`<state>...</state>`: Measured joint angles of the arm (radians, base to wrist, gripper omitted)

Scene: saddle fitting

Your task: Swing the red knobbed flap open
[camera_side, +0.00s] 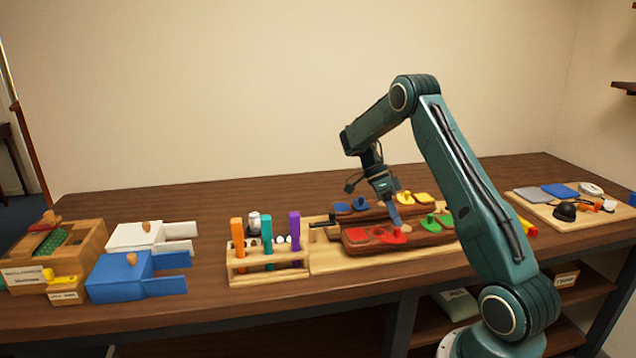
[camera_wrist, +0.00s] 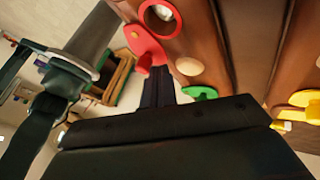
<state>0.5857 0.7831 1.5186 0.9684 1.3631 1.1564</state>
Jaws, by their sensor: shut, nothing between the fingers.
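The red knobbed flap (camera_side: 392,238) is on the front brown block (camera_side: 372,248) in the side view. In the wrist view the red flap (camera_wrist: 147,45) lies beside a red-rimmed round opening (camera_wrist: 160,17). The opening is uncovered, and something pale shows inside it. My gripper (camera_side: 398,224) is shut and empty, pointing down at the block just right of the flap. In the wrist view the dark fingertips (camera_wrist: 156,74) are close by the flap's knob end (camera_wrist: 144,64). I cannot tell whether they touch it.
A tan disc (camera_wrist: 190,66) and a green flap (camera_wrist: 201,93) are near the fingers. A yellow flap (camera_wrist: 306,98) is on the neighbouring block. A wooden rack (camera_side: 268,272) with coloured upright pieces stands to the left. A board (camera_side: 536,207) with small items lies at right.

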